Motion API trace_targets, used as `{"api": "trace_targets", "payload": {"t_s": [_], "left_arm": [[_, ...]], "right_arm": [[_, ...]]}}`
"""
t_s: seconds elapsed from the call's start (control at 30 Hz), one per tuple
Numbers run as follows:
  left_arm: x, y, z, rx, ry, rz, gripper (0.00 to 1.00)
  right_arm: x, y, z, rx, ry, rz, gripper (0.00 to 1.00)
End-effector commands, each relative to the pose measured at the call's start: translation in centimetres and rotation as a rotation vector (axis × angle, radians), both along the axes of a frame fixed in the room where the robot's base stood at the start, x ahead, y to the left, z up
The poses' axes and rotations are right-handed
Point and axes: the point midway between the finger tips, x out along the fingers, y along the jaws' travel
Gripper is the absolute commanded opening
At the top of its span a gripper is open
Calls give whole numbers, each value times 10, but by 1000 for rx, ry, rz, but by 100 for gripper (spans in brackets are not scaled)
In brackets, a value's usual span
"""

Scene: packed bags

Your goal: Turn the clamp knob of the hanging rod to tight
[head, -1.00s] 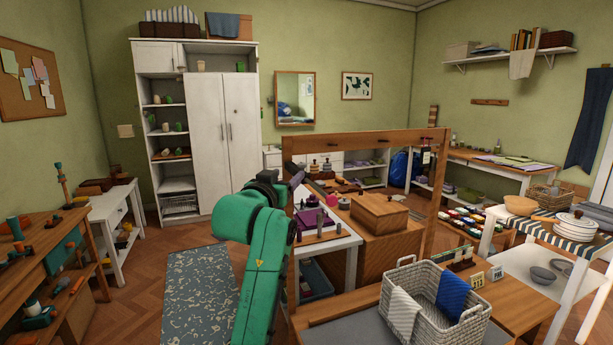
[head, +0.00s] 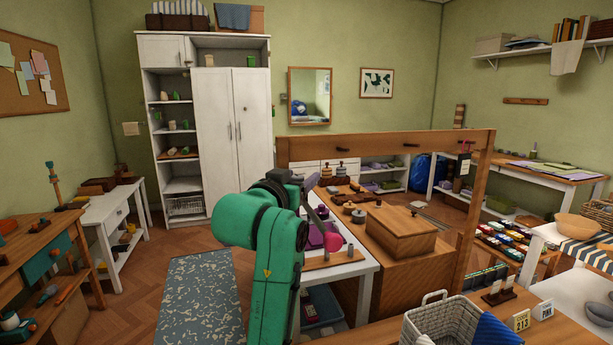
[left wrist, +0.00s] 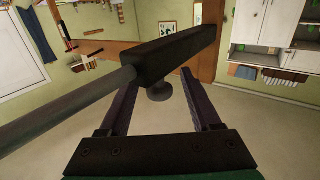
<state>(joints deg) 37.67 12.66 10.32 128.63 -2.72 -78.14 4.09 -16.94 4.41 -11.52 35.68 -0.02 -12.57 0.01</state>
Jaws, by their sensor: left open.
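My left gripper (head: 309,183) is in front of the left post of the wooden frame in the head view, with the arm hiding part of it. In the left wrist view its two dark fingers (left wrist: 160,103) are apart and empty. A grey rod (left wrist: 65,108) comes in from the left there and enters a black clamp block (left wrist: 175,52) that crosses in front of the fingers. A round dark knob (left wrist: 159,91) shows just below the block, in the gap between the fingers. I cannot tell whether it touches them, nor how tight it is. My right gripper is not in view.
The wooden frame's top bar (head: 390,146) spans above a table with a wooden box (head: 401,228) and small items. A pink round thing (head: 333,243) shows beside my arm. A wicker basket (head: 447,325) stands at the front right. Floor is free around the speckled mat (head: 200,300).

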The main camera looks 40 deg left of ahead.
Motion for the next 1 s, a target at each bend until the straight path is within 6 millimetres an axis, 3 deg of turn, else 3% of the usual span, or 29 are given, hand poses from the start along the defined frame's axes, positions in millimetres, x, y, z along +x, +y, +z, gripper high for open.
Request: {"api": "trace_targets", "payload": {"t_s": [0.17,0.33,1.0], "left_arm": [[0,0,1,0,-1,0,64],[0,0,0,0,0,0,0],[1,0,-1,-2,3,-164,0]], "right_arm": [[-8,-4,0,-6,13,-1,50],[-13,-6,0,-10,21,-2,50],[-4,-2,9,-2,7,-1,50]]}}
